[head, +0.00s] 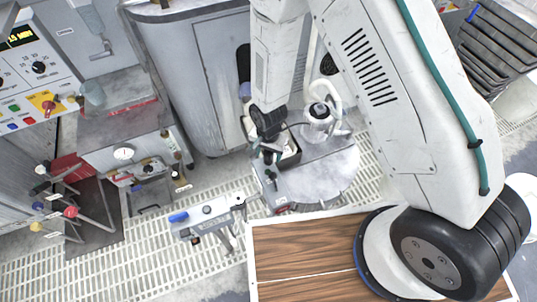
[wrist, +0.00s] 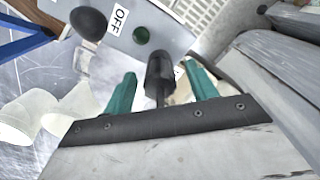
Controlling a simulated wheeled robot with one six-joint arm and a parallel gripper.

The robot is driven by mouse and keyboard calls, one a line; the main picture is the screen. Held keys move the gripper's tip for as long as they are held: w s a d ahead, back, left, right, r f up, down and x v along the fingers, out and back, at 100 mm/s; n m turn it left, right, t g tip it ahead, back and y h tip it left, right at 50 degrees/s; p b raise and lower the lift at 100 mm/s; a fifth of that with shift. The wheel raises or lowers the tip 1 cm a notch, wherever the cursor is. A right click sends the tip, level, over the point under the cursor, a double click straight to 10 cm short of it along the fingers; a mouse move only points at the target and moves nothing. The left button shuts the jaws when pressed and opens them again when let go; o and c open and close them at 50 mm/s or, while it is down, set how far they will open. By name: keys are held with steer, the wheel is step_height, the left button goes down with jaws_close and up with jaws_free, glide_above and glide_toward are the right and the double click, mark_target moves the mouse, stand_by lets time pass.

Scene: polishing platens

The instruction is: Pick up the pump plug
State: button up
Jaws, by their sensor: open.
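My gripper (wrist: 160,69) is open in the wrist view, with one teal finger on each side of a dark, rounded piece on a thin stem (wrist: 159,76). This dark piece may be the pump plug, but I cannot tell for sure. It lies between the fingers in the picture; contact and depth are unclear. In the head view my gripper (head: 267,156) is small, over the grey round-ended table. The plug cannot be made out there.
In the wrist view, a grey panel has an OFF label (wrist: 118,22), a black knob (wrist: 88,23) and a green button (wrist: 141,35). In the head view, a white vessel (head: 318,116) stands beside my gripper, and a grey stand (head: 207,210) is at lower left.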

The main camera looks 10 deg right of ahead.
steer(key=c, duration=1.1)
